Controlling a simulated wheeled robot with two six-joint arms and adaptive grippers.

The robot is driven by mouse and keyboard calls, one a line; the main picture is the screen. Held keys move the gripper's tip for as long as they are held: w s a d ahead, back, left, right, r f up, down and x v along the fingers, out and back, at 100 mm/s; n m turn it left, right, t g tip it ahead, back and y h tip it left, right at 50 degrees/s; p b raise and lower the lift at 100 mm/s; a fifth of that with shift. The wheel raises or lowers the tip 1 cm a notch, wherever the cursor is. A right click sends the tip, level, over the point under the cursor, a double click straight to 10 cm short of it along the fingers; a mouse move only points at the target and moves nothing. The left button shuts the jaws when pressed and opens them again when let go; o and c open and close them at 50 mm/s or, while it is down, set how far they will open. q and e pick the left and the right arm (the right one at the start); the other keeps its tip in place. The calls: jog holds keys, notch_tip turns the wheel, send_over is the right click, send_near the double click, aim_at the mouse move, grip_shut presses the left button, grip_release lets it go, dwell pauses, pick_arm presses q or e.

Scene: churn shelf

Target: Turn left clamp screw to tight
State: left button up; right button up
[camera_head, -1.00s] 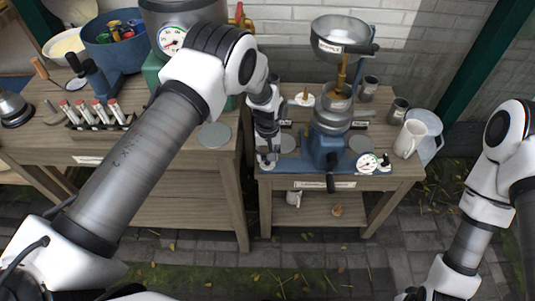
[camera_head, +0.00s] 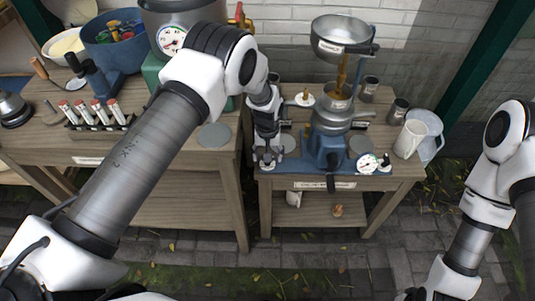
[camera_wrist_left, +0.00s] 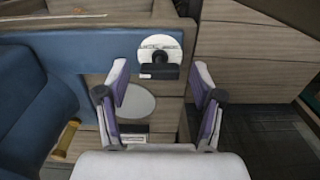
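The left clamp screw (camera_wrist_left: 160,56), a white disc with a black knob, sits at the blue base plate's edge in the left wrist view. My left gripper (camera_wrist_left: 161,82) is open, its two fingers apart with the screw ahead, roughly between their tips. Contact cannot be told. In the head view my left gripper (camera_head: 268,156) is over the left front corner of the blue base plate (camera_head: 312,167) and mostly hides the screw. My right gripper (camera_head: 418,294) is barely visible at the bottom edge.
A blue machine (camera_head: 325,148) with a steel bowl (camera_head: 341,36) stands on the plate. A dial gauge (camera_head: 367,163), a white jug (camera_head: 409,139) and small metal cups are to the right. The left bench holds a rack (camera_head: 98,118) of tubes.

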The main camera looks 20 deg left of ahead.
pick_arm(q)
jog(key=shift+r, duration=0.15)
notch_tip(320, 180, up, 12)
dwell(0.3)
jog(key=shift+f, duration=0.2)
